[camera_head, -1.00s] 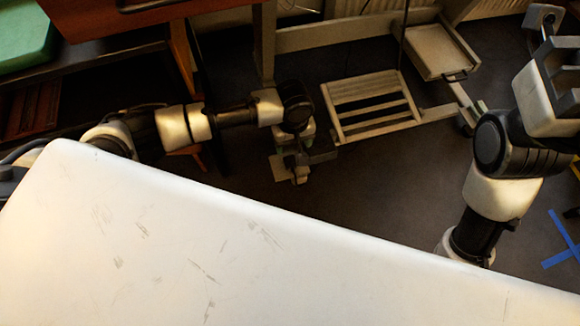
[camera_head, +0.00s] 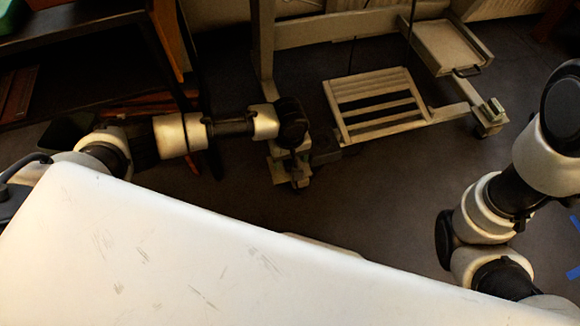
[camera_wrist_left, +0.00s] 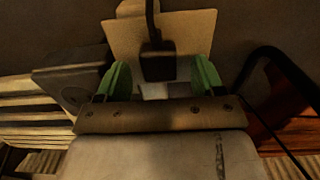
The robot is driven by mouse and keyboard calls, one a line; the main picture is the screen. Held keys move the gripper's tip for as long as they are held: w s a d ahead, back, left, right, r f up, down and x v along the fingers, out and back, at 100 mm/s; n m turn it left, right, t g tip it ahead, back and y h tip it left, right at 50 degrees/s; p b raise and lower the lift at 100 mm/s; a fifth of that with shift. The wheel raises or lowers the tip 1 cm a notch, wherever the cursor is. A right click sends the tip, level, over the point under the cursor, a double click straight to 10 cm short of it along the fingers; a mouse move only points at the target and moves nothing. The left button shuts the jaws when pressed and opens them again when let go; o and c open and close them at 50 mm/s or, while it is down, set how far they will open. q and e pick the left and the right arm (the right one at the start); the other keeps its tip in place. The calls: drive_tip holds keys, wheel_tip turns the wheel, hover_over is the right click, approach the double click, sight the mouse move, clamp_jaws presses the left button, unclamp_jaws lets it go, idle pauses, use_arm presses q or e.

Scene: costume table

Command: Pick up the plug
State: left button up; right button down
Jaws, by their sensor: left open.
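In the left wrist view, a small dark block with a cord rising from it, which looks like the plug (camera_wrist_left: 157,62), is in front of a tan plate. My left gripper (camera_wrist_left: 162,80) is open, with one green finger on either side of the dark block. Whether the fingers touch it, or how far beyond them it is, I cannot tell. In the head view, my left gripper (camera_head: 293,178) points down over the dark floor, small and unclear. No plug can be made out there. My right arm shows at the right edge, its gripper out of view.
A wheeled frame with a slatted step (camera_head: 378,103) and a light tray (camera_head: 447,46) stands beyond my left gripper. A dark shelf (camera_head: 75,22) and reddish wood are at the upper left. Dark floor (camera_head: 390,190) is open between my arms.

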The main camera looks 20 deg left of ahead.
use_arm(q)
drive_tip(key=shift+f, duration=0.1)
drive_tip(key=c, duration=1)
drive_tip(key=shift+o, duration=0.2)
